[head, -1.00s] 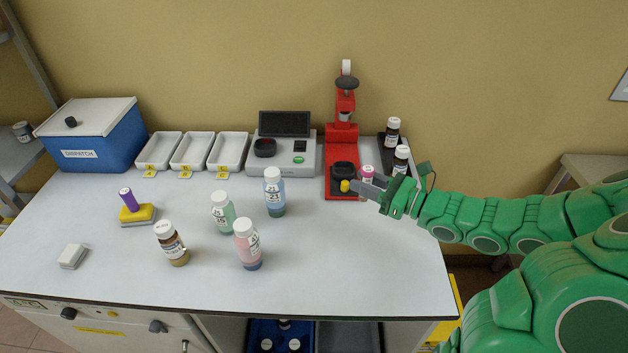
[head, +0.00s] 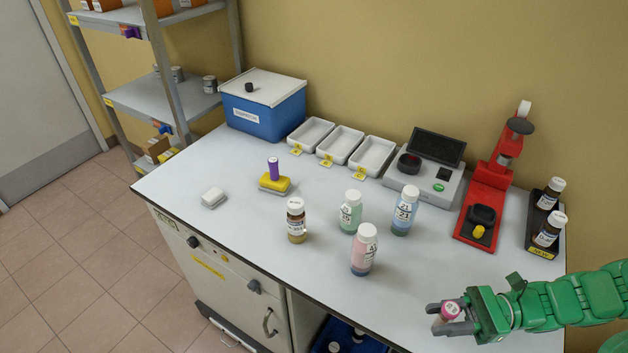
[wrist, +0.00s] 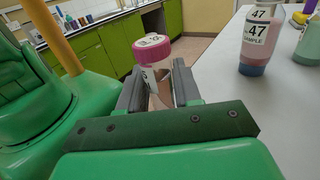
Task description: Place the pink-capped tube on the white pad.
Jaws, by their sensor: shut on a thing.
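The pink-capped tube (head: 447,313) is between the fingers of my gripper (head: 438,318), at the bench's front right edge. The tube's lower end is hidden. A small white block (head: 213,197), which may be the white pad, lies near the bench's left front edge, far left of my gripper.
Several white-capped bottles stand mid-bench, including a pink one (head: 364,250) between my gripper and the white block. A red stand (head: 480,215), a grey instrument (head: 435,183), white trays (head: 341,146) and a blue box (head: 262,115) line the back. The left front surface is fairly clear.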

